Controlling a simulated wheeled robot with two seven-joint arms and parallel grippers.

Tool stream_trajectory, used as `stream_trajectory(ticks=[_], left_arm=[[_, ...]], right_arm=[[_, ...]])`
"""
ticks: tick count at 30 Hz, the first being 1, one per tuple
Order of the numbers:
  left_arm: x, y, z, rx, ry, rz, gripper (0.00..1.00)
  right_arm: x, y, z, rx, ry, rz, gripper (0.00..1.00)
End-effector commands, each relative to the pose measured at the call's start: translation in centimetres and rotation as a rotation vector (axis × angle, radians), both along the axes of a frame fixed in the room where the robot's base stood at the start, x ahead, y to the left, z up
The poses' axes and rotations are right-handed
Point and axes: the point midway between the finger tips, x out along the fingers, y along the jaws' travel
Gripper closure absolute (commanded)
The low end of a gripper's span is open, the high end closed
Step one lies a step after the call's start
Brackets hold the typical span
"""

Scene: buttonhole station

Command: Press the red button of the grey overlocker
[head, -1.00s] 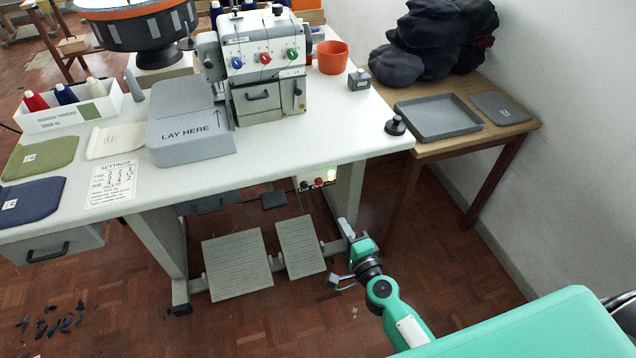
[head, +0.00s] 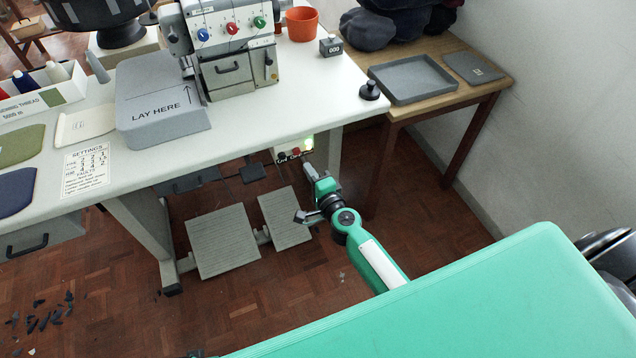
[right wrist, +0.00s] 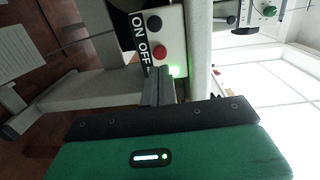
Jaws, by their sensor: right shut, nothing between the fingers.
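The grey overlocker (head: 228,68) stands on the white table, with blue, red and green knobs on its front. A switch box (head: 287,155) hangs under the table edge. In the right wrist view the box shows a red button (right wrist: 159,53) beside the word OFF, a dark button (right wrist: 154,23) beside ON, and a lit green lamp (right wrist: 177,71). My right gripper (head: 309,172) is shut and empty, just below and in front of the box. Its fingers (right wrist: 158,76) end a short way from the red button; I see no contact. My left gripper is out of view.
The white table (head: 255,120) edge lies above my right gripper, and a table leg (head: 328,150) stands close beside it. Pedals (head: 222,243) lie below. A wooden side table (head: 430,109) with a grey tray (head: 412,78) is at right.

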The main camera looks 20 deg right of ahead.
Motion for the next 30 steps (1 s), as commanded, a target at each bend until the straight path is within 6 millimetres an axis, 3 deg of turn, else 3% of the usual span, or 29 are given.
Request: stream_trajectory(ticks=[3,10,25,30], left_arm=[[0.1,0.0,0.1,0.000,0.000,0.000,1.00],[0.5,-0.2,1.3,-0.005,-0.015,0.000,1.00],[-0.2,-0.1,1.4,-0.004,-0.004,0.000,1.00],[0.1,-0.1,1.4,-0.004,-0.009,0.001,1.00]], right_arm=[[2.1,0.2,-0.1,0.001,-0.001,0.000,1.00],[4.5,0.4,-0.3,0.000,0.000,0.000,1.00],[5.1,0.5,-0.2,0.000,0.000,0.000,1.00],[6.5,0.6,-0.2,-0.001,-0.001,0.000,1.00]])
